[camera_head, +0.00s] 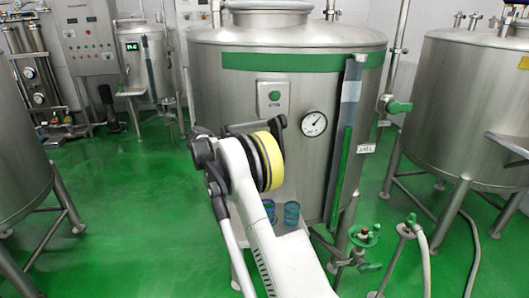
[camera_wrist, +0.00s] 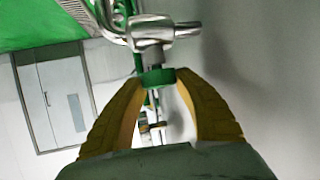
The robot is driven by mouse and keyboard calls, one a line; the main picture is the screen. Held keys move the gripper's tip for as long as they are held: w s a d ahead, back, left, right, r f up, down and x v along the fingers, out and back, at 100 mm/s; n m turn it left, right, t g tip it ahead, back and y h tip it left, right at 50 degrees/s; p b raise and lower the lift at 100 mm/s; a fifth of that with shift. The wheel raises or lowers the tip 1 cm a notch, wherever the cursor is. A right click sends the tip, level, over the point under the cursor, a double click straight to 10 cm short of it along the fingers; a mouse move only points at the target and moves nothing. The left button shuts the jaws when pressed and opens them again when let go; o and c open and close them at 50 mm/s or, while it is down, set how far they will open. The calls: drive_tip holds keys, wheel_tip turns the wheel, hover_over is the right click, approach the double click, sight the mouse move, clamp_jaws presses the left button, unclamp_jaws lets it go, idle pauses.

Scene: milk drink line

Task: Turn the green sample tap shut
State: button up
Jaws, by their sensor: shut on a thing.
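In the wrist view, the green sample tap (camera_wrist: 157,77) is a small green collar-like piece below a shiny metal fitting (camera_wrist: 152,30). My gripper (camera_wrist: 158,74) has its two yellow fingers on either side of the green piece, shut on it. In the head view, my white arm with its yellow band covers the front of the large steel tank (camera_head: 220,100). The gripper fingers and the held tap are hidden there. The tap's exact turn angle cannot be told.
A dial gauge (camera_head: 314,123) and a green-handled valve (camera_head: 398,106) are at the right. Floor valves (camera_head: 363,236) and a hose (camera_head: 422,250) stand front right. Green floor is open at left.

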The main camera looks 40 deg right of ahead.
drive_tip(key=shift+s+f, duration=0.1)
drive_tip(key=shift+f, duration=0.05)
drive_tip(key=o, duration=1.2)
drive_tip(key=v, duration=1.2)
